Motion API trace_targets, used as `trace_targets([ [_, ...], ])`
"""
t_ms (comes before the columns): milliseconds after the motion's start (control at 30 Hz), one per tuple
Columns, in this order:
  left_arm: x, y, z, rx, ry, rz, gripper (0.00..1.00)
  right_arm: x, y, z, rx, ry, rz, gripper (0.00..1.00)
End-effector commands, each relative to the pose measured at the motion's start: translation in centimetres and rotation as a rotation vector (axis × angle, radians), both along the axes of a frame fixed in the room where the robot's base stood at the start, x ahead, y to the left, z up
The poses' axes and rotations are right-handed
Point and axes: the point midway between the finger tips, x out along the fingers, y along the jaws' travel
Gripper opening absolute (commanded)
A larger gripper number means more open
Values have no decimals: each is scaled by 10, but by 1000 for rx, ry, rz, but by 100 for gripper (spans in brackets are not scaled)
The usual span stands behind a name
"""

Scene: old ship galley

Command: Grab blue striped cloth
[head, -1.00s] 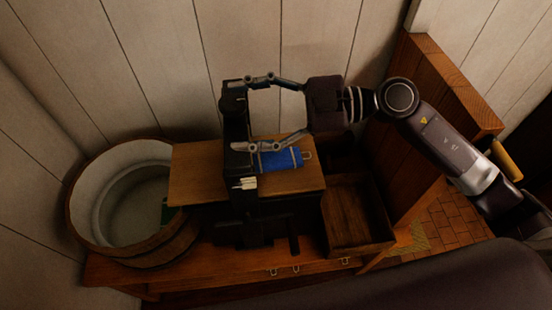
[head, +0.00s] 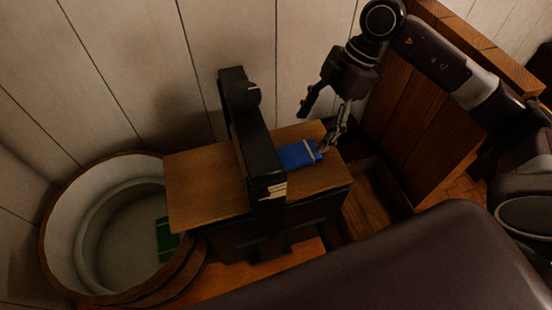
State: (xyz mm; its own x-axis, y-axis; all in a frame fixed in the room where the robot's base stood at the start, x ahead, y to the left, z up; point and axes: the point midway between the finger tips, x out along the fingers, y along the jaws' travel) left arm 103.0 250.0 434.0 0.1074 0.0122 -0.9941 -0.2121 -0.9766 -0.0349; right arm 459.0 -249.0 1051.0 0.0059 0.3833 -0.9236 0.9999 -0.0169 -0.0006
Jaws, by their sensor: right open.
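The blue striped cloth (head: 295,155) is a small folded blue piece with a pale stripe near its right end. It lies on a wooden board (head: 205,190), to the right of a black upright frame (head: 252,140) that may hide its left end. My right gripper (head: 316,130) comes down from the upper right with its fingers spread. One fingertip is by the cloth's right end; I cannot tell whether it touches. The other finger is above and left, over the far side. Nothing shows between the fingers. My left gripper is not in view.
A round wooden tub (head: 55,225) with a green object (head: 166,240) inside stands at the left. The black frame rises close beside the cloth. A wooden partition (head: 420,130) stands at the right, and a plank wall (head: 140,70) is behind.

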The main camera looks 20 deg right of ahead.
Motion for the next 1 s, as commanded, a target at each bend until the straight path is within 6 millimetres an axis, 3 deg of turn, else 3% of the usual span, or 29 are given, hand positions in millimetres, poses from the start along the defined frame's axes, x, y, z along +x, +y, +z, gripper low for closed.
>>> trace_targets([
  [100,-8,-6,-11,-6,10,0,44,0,0,-13,-3,2,-1,68],
  [333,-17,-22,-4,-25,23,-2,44,0,10,-31,-1,4,-1,68],
  [700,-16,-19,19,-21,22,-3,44,0,35,-74,-1,3,0,68],
  [1000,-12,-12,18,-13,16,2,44,1,36,-80,-1,-1,0,68],
])
